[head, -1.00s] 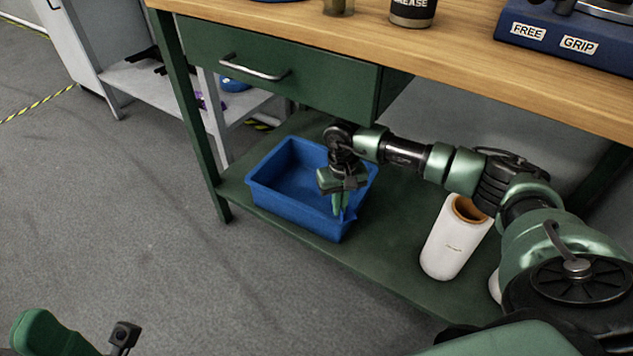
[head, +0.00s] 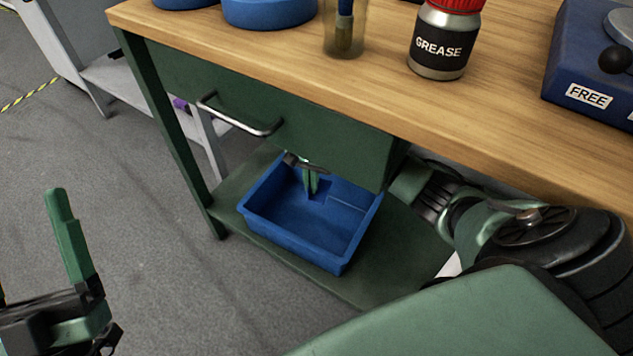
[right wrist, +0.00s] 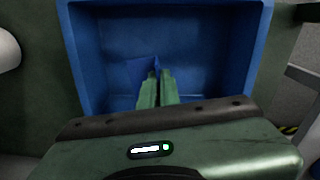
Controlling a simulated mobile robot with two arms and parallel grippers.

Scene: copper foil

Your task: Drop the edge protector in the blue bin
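The blue bin (head: 350,262) stands on the green lower shelf under the workbench. My right gripper (head: 311,182) reaches down inside it, near its back wall. The edge protector (head: 321,188) is a small blue angled piece at the fingertips, partly hidden by them. In the right wrist view my right gripper (right wrist: 160,76) has its green fingers almost together, with the edge protector (right wrist: 141,72) showing beside and behind the tips, above the blue bin's floor (right wrist: 205,60). My left gripper (head: 68,240) is at the lower left, away from the bin; its finger gap does not show clearly.
The workbench top (head: 300,70) overhangs the bin, and a green drawer (head: 300,130) with a metal handle sits just above. A grease bottle (head: 443,45), a glass with a brush (head: 344,30) and blue round containers (head: 268,12) stand on top. Open floor (head: 150,290) lies left.

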